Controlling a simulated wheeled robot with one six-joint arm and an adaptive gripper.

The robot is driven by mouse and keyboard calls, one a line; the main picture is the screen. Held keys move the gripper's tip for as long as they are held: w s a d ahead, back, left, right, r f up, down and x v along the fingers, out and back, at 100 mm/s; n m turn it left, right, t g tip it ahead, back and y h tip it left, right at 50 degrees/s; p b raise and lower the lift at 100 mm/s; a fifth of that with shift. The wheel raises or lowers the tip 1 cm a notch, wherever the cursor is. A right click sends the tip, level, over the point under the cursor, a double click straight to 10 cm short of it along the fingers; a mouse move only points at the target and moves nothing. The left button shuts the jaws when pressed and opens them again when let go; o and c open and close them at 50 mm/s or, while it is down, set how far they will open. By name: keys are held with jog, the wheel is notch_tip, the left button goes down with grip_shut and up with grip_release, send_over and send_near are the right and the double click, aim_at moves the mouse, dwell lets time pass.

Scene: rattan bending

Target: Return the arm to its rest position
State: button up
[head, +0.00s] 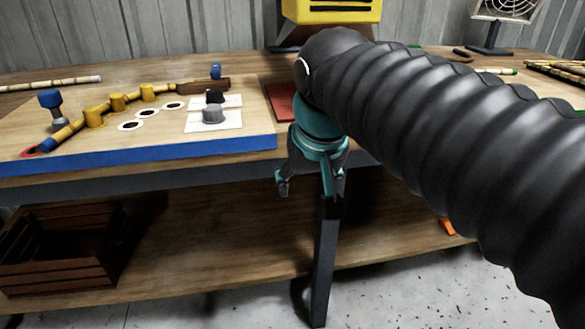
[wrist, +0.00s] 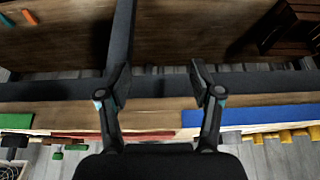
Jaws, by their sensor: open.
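My gripper (head: 310,185) hangs in front of the workbench's front edge in the head view, fingers pointing down. In the wrist view my gripper (wrist: 160,92) is open, with nothing between its two fingers. My thick dark arm crosses the right side of the head view and hides part of the bench. The wooden workbench (head: 255,75) stands behind the gripper.
A blue-edged board (head: 150,154) holds a rattan pole (head: 68,130) bent around yellow pegs (head: 118,102). Two knobs on white pads (head: 228,122) stand beside it. A wooden crate (head: 60,258) sits on the lower shelf. A dark table leg (head: 325,260) is just below the gripper.

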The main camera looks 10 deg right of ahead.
jog(key=s+d+f, duration=0.3)
jog(key=s+f, duration=0.5)
jog(key=f, duration=0.4)
jog(key=shift+s+f+n+t, duration=0.2)
jog(key=shift+f+n+t, duration=0.05)
jog(key=shift+n+t, duration=0.05)
